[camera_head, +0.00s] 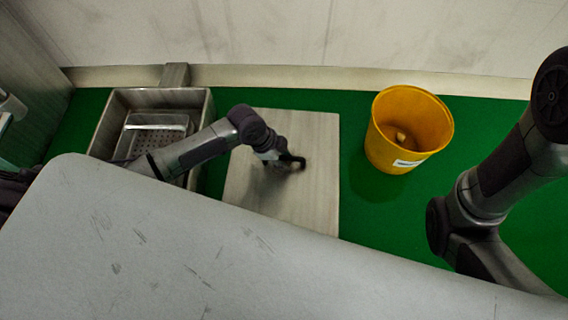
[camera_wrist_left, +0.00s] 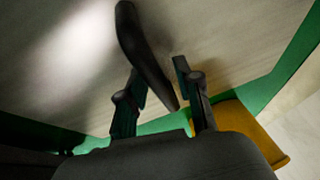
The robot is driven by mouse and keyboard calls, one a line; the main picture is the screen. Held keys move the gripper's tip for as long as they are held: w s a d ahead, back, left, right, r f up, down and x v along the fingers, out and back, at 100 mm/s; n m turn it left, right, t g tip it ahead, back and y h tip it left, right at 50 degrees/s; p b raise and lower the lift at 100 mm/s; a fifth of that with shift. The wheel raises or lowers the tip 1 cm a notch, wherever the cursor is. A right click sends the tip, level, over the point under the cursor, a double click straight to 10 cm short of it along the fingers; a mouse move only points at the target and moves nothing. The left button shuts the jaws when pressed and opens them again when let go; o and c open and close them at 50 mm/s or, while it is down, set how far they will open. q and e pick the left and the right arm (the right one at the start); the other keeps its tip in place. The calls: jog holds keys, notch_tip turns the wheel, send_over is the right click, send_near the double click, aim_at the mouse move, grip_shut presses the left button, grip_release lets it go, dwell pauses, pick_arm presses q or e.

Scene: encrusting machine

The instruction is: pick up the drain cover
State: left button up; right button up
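The drain cover seems to be the flat pale grey square plate (camera_head: 310,195) lying on the green floor in the middle of the head view. In the left wrist view its surface (camera_wrist_left: 230,35) fills much of the picture, with a dark bar (camera_wrist_left: 145,50), apparently its handle, above it. My left gripper (camera_head: 292,162) is low over the plate. In the left wrist view its two fingers (camera_wrist_left: 160,72) stand apart, one on each side of the bar's near end. A gap shows beside the right finger. My right gripper is out of view.
A yellow bucket (camera_head: 384,148) with something small inside stands right of the plate. A metal basin (camera_head: 105,125) holding a perforated tray (camera_head: 155,138) stands to the left. A large grey surface (camera_head: 170,250) covers the foreground. A pale wall (camera_head: 300,35) closes the back.

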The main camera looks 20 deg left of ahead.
pick_arm(q)
grip_shut()
jog(key=shift+w, duration=0.1)
